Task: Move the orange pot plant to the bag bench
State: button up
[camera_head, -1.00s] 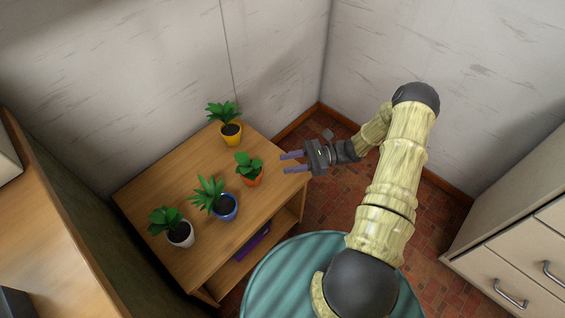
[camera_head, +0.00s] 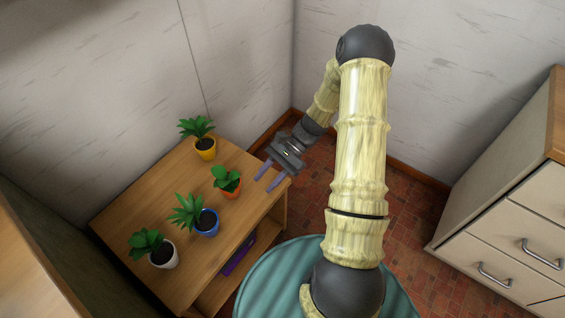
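The orange pot plant (camera_head: 229,187) stands upright on the wooden bench, with broad green leaves over a small orange pot. My gripper (camera_head: 269,178) is open and empty. Its two purple fingers point down and left, at the bench's right edge, a short way to the right of the orange pot and apart from it. I cannot tell which piece of furniture is the bag bench; the wooden bench (camera_head: 150,205) under the plants has a purple object (camera_head: 238,256) on its lower shelf.
A yellow pot plant (camera_head: 205,149) stands behind the orange one. A blue pot plant (camera_head: 206,223) and a white pot plant (camera_head: 163,254) stand in front of it to the left. Drawers (camera_head: 510,235) stand at right. Walls close off the back.

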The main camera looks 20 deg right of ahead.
jog(key=s+d+r+n+t+h, duration=0.1)
jog(key=s+r+n+t+h, duration=0.2)
jog(key=r+n+h, duration=0.2)
jog(key=s+d+r+n+t+h, duration=0.1)
jog(key=s+r+n+t+h, duration=0.3)
jog(key=r, duration=0.6)
jog(key=n+h, duration=0.2)
jog(key=n, duration=0.1)
jog(key=shift+r, duration=0.3)
